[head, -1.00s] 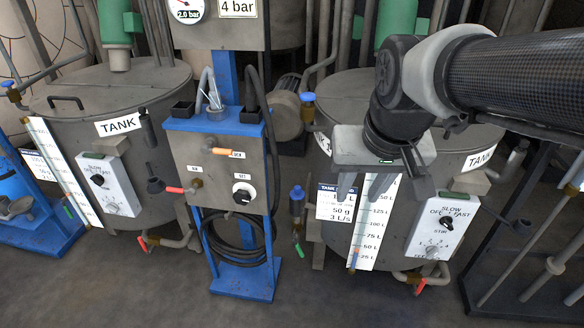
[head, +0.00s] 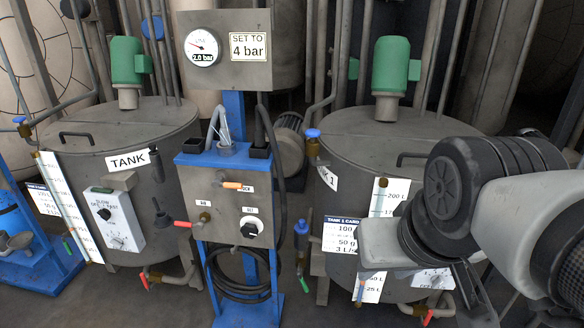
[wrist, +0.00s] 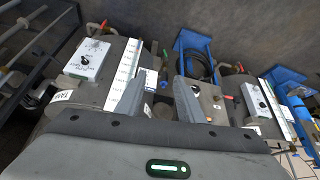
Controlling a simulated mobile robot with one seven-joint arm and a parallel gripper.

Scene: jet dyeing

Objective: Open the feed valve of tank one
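Tank one (head: 345,185) is the grey drum on the right in the head view, with a "Tank 1" card (head: 341,236) on its front. A blue-capped valve (head: 312,133) sits on the pipe at its upper left. Lower left is a blue fitting (head: 301,228) with a green lever (head: 303,285) below. A red-handled valve (head: 428,318) is at its foot. No label shows which is the feed valve. My gripper (wrist: 160,82) is open and empty, its fingers apart in the wrist view. In the head view it is in front of the tank, hiding part of the level scale (head: 377,197).
A control panel (head: 225,195) on a blue stand is left of tank one, below a gauge box (head: 222,75) reading about 2.0 bar. A second tank (head: 120,135) stands further left. Floor is free in front of the stand. Dark racks are close at the right.

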